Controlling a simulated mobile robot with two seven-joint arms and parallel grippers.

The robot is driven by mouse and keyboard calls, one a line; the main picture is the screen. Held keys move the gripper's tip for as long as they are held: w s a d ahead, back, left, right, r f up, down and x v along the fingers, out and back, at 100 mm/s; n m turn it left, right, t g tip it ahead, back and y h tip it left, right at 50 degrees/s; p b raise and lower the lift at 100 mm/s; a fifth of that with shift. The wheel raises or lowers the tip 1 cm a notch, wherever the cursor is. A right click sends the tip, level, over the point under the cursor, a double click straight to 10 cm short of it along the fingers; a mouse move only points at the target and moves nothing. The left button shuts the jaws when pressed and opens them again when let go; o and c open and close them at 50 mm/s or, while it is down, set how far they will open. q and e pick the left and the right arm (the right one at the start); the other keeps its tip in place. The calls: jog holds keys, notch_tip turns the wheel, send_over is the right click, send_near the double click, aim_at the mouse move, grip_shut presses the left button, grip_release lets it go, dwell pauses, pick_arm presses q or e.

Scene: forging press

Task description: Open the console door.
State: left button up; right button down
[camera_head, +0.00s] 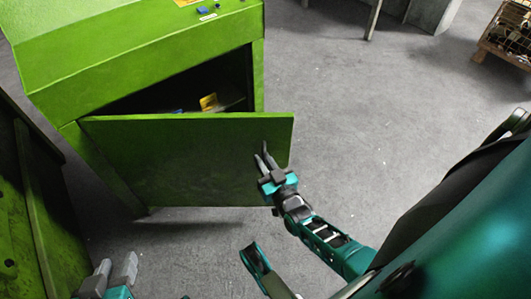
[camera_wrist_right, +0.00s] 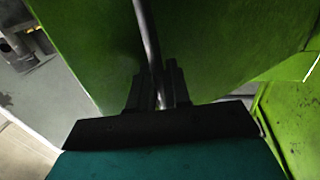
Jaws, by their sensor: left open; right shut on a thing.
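The green console (camera_head: 150,60) stands at the upper left in the head view. Its door (camera_head: 180,155) is swung partly open, and the dark inside shows above the door's top edge. My right gripper (camera_head: 265,158) is at the door's free right edge, shut on the door handle. In the right wrist view the handle (camera_wrist_right: 148,35) is a grey bar running down between the fingers (camera_wrist_right: 158,88), with the green door face behind it. My left gripper (camera_head: 118,272) is open and empty at the bottom left, apart from the door.
A yellow item (camera_head: 208,102) lies inside the console. Another green machine part (camera_head: 30,210) stands at the left edge. Grey floor (camera_head: 350,100) is clear to the right of the door. A crate (camera_head: 508,35) stands at the far upper right.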

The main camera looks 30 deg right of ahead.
jog(key=shift+s+a, duration=0.1)
jog(key=shift+a, duration=0.1)
dwell(0.3)
jog(key=c, duration=1.3)
grip_release()
jog(key=shift+o, duration=0.2)
